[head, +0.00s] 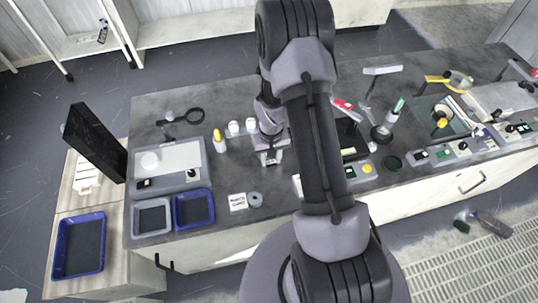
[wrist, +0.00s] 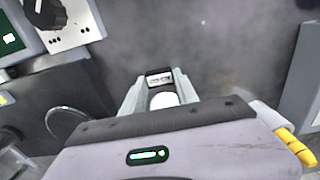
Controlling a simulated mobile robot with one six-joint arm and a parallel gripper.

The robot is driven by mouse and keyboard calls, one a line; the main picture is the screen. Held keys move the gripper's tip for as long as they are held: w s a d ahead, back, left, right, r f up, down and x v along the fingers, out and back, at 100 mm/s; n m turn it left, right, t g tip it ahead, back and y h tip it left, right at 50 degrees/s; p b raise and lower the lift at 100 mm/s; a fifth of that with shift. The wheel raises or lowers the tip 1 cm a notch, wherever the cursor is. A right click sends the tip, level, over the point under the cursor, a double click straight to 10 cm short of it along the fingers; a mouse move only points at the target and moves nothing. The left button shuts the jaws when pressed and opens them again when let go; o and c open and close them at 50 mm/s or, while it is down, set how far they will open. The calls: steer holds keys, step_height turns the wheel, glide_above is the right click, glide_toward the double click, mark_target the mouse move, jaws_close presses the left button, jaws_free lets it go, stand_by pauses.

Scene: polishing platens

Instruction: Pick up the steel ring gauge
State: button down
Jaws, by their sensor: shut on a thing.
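A small grey ring (head: 255,199) lies flat near the front edge of the bench in the head view, just right of a white lettered card (head: 237,202). It looks like the steel ring gauge. My gripper (head: 269,159) is pointing down over the bench, behind and a little right of this ring and apart from it. In the wrist view my gripper (wrist: 160,84) is shut on a small pale thing (wrist: 163,100) with a rounded top. The fingers hide most of it, and I cannot tell exactly what it is.
A yellow-capped bottle (head: 218,141) and white bottles (head: 233,127) stand left of my gripper. A blue tray (head: 193,208) and a grey tray (head: 152,217) sit at the front left. Control boxes (head: 463,149) line the right.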

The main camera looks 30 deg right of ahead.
mark_target(271, 161)
step_height(271, 161, up, 4)
steer(key=shift+f+p, duration=0.1)
steer(key=shift+p, duration=0.85)
steer(key=s+a, duration=0.1)
steer(key=s, duration=0.4)
steer(key=s+a+p, duration=0.1)
steer(key=s+a, duration=0.1)
steer(key=s, duration=0.3)
steer(key=s+a+r, duration=0.1)
steer(key=s, duration=0.4)
steer(key=shift+a+r, duration=0.1)
steer(key=shift+a, duration=0.05)
steer(key=shift+s+a+r+p, duration=0.1)
steer(key=shift+s+r+p, duration=0.15)
steer(key=shift+p, duration=0.15)
step_height(271, 161, up, 4)
steer(key=p, duration=0.3)
steer(key=shift+r, duration=0.25)
